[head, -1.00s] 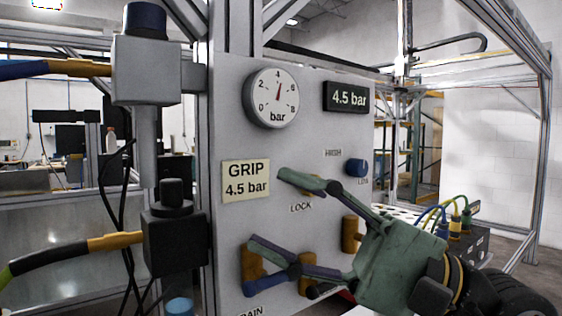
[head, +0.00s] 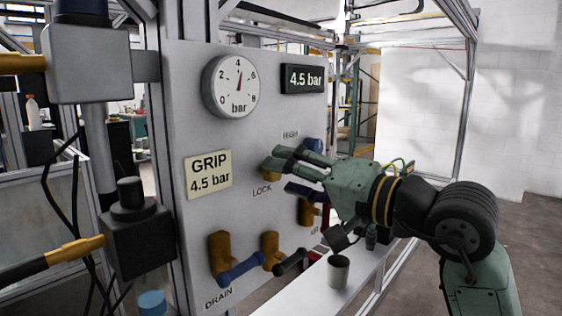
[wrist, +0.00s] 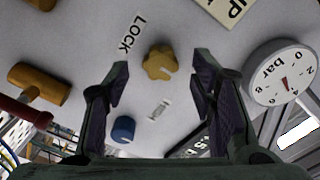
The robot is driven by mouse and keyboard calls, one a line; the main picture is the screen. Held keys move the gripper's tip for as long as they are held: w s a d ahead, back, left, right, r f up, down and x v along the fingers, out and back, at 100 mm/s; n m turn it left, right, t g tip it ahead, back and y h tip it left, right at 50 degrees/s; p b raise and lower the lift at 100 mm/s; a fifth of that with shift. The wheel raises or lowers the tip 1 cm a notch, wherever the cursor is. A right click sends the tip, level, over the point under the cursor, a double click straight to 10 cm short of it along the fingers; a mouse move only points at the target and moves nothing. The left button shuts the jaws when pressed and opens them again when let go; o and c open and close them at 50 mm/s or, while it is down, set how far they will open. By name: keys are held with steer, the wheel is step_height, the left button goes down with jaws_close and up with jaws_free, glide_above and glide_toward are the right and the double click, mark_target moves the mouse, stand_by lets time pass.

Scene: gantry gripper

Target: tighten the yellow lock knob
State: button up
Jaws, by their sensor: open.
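The yellow lock knob (wrist: 160,62) is a small lobed knob on the grey panel beside the LOCK label. It shows whole in the wrist view, ahead of and between my two fingers. In the head view only a bit of the lock knob (head: 268,175) shows behind my fingers. My gripper (head: 279,172) is open, with its fingers pointing at the panel close to the knob. In the wrist view there is clear space between the knob and each finger of my gripper (wrist: 160,75). I cannot tell how much depth is left between the fingertips and the panel.
A blue knob (wrist: 123,129) sits near the lock knob by the HIGH label. Yellow-brown fittings (head: 220,255) and a blue lever (head: 242,268) stick out lower down. A gauge (head: 231,86) and a 4.5 bar display (head: 304,79) are above. A grey cup (head: 338,271) stands on a white bench.

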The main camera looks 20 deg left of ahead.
steer(key=shift+x, duration=1.05)
steer(key=c, duration=1.1)
steer(key=shift+c, duration=0.2)
